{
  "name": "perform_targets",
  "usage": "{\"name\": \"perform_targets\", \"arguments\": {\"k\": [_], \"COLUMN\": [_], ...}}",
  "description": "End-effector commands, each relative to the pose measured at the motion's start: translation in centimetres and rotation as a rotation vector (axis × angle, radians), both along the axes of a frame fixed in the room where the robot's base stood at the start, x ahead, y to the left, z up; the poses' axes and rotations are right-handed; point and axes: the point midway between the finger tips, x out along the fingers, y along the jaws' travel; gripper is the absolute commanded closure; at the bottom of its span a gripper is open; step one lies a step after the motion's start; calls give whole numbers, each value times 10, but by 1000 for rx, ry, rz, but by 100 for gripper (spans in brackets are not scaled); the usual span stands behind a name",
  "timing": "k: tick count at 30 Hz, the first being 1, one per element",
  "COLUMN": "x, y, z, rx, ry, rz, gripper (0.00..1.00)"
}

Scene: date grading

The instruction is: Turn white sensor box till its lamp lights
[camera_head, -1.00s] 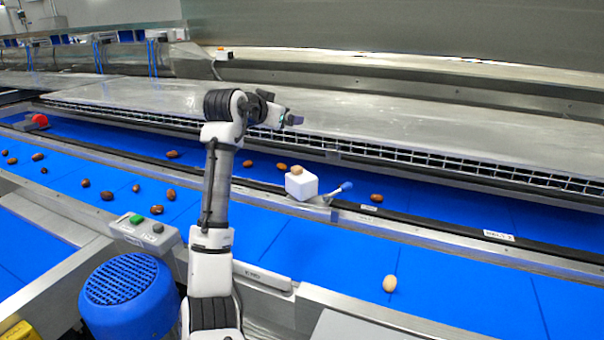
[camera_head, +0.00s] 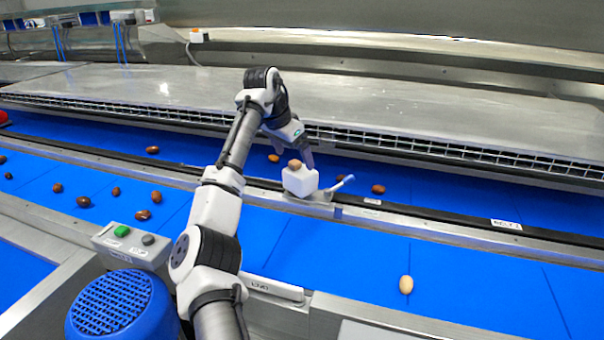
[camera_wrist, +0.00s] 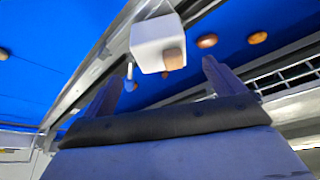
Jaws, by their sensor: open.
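The white sensor box (camera_head: 298,183) is a small cube on a metal bracket on the rail between two blue belts. A brown, date-like piece (camera_head: 295,164) shows at its top; in the wrist view this piece (camera_wrist: 174,59) is against the face of the box (camera_wrist: 157,38) turned to me. No lit lamp is visible on the box. My gripper (camera_head: 293,154) is just above and behind the box, pointing down. In the wrist view its fingers are apart and empty, with the box ahead of the gap between them.
Brown dates lie on both belts, and a paler one (camera_head: 406,285) on the near belt. A control box with a green button (camera_head: 122,231) and a blue motor (camera_head: 122,305) stand at the front left.

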Motion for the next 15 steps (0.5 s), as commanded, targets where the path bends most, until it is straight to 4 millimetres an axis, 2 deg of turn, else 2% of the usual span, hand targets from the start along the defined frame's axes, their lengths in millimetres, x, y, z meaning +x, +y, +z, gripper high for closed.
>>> {"name": "perform_targets", "arguments": {"k": [9, 15], "x": [17, 22], "y": [-18, -25], "z": [-58, -79], "rx": [-1, -2], "ry": [1, -1], "rz": [0, 0], "gripper": [5, 5]}}
